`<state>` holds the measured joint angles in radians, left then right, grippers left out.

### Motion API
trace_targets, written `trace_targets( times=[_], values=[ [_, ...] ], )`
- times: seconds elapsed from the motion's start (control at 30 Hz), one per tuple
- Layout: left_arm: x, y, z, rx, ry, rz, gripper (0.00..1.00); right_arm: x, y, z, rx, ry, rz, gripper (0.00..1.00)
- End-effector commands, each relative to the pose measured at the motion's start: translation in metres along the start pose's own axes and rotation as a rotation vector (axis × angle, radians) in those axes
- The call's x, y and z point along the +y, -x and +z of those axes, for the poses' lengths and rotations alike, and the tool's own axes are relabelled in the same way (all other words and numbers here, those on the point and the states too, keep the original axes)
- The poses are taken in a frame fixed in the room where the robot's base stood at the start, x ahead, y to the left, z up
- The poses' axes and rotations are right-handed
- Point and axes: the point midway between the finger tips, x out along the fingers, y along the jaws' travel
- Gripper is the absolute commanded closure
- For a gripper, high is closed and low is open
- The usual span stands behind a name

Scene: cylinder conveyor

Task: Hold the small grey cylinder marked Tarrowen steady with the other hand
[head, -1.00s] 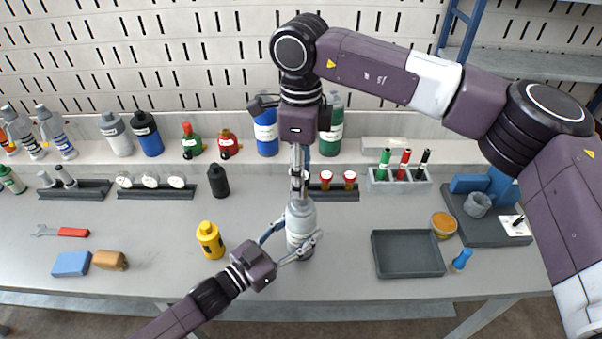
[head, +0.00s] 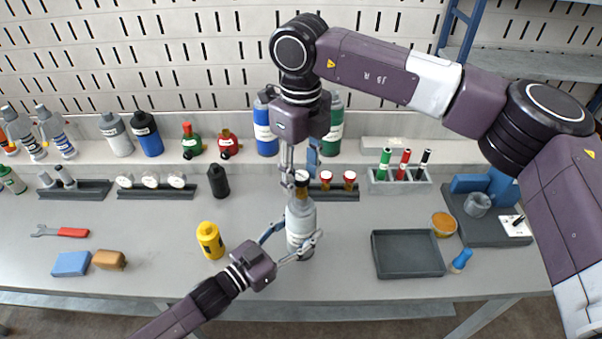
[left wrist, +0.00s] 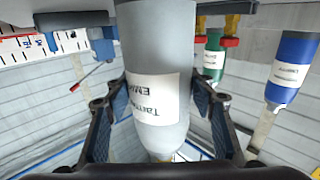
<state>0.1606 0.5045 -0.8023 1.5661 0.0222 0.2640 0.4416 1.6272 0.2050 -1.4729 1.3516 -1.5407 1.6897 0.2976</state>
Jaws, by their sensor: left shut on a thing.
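The small grey cylinder marked Tarrowen (head: 300,218) stands upright near the middle of the bench, bottle-shaped with a pale label. My left gripper (head: 290,240) reaches in from the front left, with its fingers closed around the lower body. In the left wrist view the cylinder (left wrist: 155,75) fills the space between the two fingers, and its label reads Tarrowen upside down. My right gripper (head: 300,176) points down just above the cylinder's top. Its fingers are spread with nothing seen held between them. Whether they touch the top is hard to tell.
A yellow bottle (head: 210,240) stands left of the cylinder and a black one (head: 218,181) farther back. An empty dark tray (head: 407,273) lies to the right.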

Motion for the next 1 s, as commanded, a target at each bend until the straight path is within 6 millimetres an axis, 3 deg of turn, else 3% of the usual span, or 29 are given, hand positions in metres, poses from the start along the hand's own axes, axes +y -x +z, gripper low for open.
trace_targets(
  times=[0.37,0.7,1.0],
  values=[
    [0.0,0.0,0.0,0.0,0.0,0.0,0.79,0.0,-0.003,-0.001,0.001,0.003,0.0,0.6],
    [0.0,0.0,0.0,0.0,0.0,0.0,0.79,0.0,-0.024,-0.001,0.001,0.004,0.0,0.6],
    [0.0,0.0,0.0,0.0,0.0,0.0,0.79,0.0,-0.025,0.0,0.0,0.004,0.0,0.6]
  ],
)
